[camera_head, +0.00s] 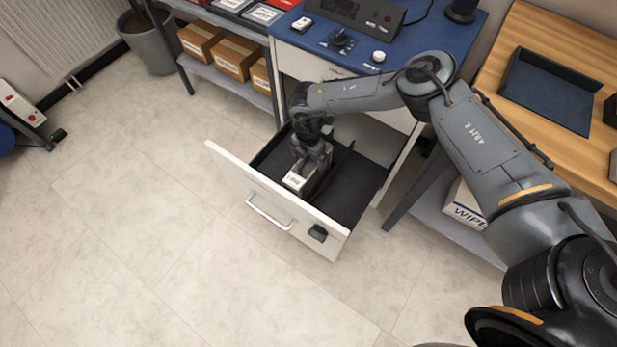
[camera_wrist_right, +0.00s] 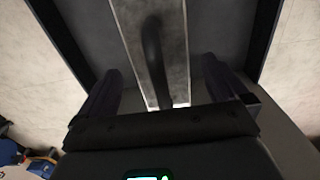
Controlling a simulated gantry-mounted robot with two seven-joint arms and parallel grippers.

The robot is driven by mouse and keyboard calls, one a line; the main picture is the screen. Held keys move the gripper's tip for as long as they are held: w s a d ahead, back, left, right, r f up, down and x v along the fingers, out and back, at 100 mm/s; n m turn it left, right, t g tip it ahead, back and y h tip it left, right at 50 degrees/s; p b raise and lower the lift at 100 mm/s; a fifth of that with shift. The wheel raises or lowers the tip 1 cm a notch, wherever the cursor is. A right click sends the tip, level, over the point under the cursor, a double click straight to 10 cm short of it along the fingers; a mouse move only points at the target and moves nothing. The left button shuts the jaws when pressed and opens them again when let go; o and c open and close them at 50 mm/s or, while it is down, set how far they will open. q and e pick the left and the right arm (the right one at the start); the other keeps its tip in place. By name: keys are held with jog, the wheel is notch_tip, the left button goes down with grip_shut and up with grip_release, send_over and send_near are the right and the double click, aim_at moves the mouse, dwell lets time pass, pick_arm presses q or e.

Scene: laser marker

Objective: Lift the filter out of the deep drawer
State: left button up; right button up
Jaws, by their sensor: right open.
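The deep drawer (camera_head: 345,205) is pulled out below the blue-topped bench, with a dark inside. The filter (camera_head: 313,184), a grey block with a white label on its end, stands in the drawer near the front panel. In the right wrist view the filter (camera_wrist_right: 128,22) is a pale grey slab with a dark curved handle (camera_wrist_right: 153,50) along its top. My right gripper (camera_head: 312,157) reaches down into the drawer over the filter. In the wrist view its open fingers (camera_wrist_right: 162,85) stand on both sides of the filter, with gaps showing. My left gripper is out of view.
The drawer's front panel (camera_head: 250,190) has a bar handle (camera_head: 268,214) and a dark latch (camera_head: 318,233). A shelf with cardboard boxes (camera_head: 236,57) stands at the left. A wooden table (camera_head: 560,55) stands at the right. The floor before the drawer is clear.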

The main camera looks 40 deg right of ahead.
aim_at(308, 162)
jog(key=shift+s+f+b, duration=0.1)
jog(key=shift+f+b, duration=0.45)
jog(key=shift+f, duration=0.95)
jog(key=shift+r, duration=0.1)
grip_shut()
